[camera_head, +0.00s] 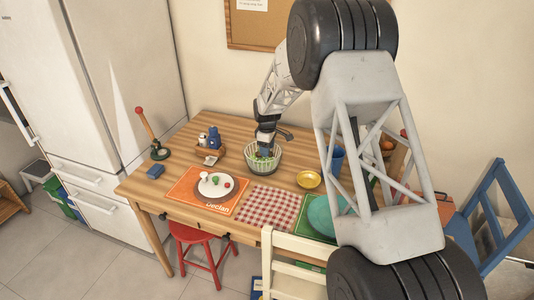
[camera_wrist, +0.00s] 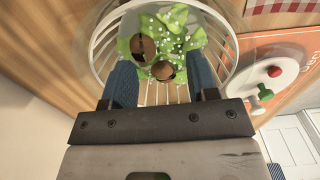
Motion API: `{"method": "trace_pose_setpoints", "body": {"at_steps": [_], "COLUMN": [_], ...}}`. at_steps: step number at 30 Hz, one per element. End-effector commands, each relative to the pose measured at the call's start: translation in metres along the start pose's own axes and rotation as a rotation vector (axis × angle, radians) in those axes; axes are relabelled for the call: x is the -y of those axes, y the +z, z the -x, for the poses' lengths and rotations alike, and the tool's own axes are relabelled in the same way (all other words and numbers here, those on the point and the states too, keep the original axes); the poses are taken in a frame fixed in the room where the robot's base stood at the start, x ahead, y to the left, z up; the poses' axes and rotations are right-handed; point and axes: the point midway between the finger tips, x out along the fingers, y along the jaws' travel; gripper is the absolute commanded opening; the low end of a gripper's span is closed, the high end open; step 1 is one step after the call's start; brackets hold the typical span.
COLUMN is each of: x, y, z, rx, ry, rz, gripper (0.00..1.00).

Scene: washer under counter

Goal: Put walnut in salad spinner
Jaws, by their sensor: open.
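The salad spinner (camera_head: 264,166) is a pale, slatted round basket on the wooden table in the head view. In the wrist view the salad spinner (camera_wrist: 232,50) holds green lettuce with small white bits. Two brown, rounded walnut-like pieces, one a walnut (camera_wrist: 143,46) and a second walnut (camera_wrist: 163,70), lie on or just above the lettuce, within the rim. I cannot tell whether they are halves or whole. My gripper (camera_wrist: 160,74) is open, its two blue fingers apart over the basket, with the brown pieces between and just beyond them. In the head view my gripper (camera_head: 264,149) points down into the basket.
An orange placemat (camera_head: 183,189) with a plate (camera_head: 208,190) of small items lies left of the basket. A checked cloth (camera_head: 268,207) lies in front. A yellow bowl (camera_head: 308,179) and blue cup (camera_head: 337,157) stand right. A small caddy (camera_head: 208,155) stands left.

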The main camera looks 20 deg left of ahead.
Motion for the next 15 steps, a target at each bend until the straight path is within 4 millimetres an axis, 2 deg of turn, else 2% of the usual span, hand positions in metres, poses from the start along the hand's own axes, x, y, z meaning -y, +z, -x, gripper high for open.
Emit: {"method": "trace_pose_setpoints", "body": {"at_steps": [9, 15], "x": [0.0, 0.0], "y": [0.0, 0.0], "z": [0.055, 0.082], "rx": [-0.002, -0.001], "ry": [0.003, 0.001], "rz": [0.0, 0.0], "gripper": [0.54, 0.54]}}
